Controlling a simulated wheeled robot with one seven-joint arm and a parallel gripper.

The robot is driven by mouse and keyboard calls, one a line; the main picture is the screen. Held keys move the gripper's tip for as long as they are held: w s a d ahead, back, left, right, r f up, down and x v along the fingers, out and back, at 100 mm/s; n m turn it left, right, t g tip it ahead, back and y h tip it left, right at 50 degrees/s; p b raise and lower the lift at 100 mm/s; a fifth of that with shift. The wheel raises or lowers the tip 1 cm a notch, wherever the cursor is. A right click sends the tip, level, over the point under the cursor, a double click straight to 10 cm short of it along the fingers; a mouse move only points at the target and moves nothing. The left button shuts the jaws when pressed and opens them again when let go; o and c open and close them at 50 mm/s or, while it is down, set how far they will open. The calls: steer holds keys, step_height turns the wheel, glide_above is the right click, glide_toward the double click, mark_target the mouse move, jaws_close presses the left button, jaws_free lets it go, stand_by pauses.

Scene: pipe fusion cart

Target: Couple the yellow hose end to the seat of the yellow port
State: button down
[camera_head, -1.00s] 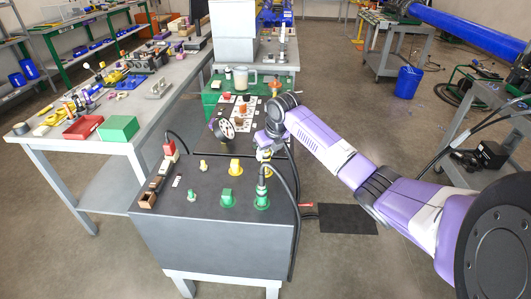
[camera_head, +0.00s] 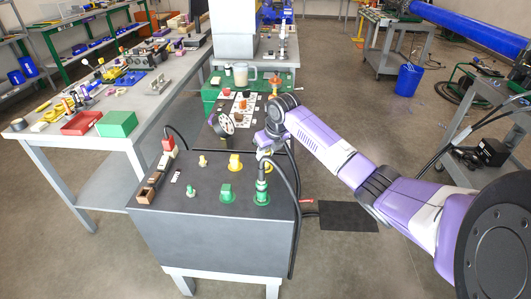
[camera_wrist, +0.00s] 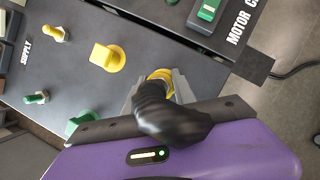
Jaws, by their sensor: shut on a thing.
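My gripper (camera_wrist: 158,92) is shut on a dark hose end, whose black hose (camera_wrist: 172,112) bends across the wrist view. A yellow ring (camera_wrist: 160,75) shows between the grey fingers; I cannot tell whether it belongs to the hose end or the yellow port, or whether the end is seated. In the head view, my gripper (camera_head: 265,150) is low over the back right of the dark panel (camera_head: 215,215). A bit of yellow at the port (camera_head: 268,165) shows just below it. The yellow valve handle (camera_wrist: 108,57) stands to the left of the gripper in the wrist view.
A hose stands upright in the green port (camera_head: 262,192), close in front of my gripper. The green handle (camera_head: 227,192) and small yellow (camera_head: 203,160) and green (camera_head: 190,190) fittings stand left. A round gauge (camera_head: 226,123) is behind.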

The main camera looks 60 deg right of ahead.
steer(key=shift+f, duration=0.15)
steer(key=c, duration=0.9)
jaws_free()
steer(key=shift+c, duration=0.2)
steer(key=v, duration=0.7)
steer(key=shift+r+b, duration=0.3)
steer(key=shift+r, duration=0.05)
steer(key=shift+s+a, duration=0.1)
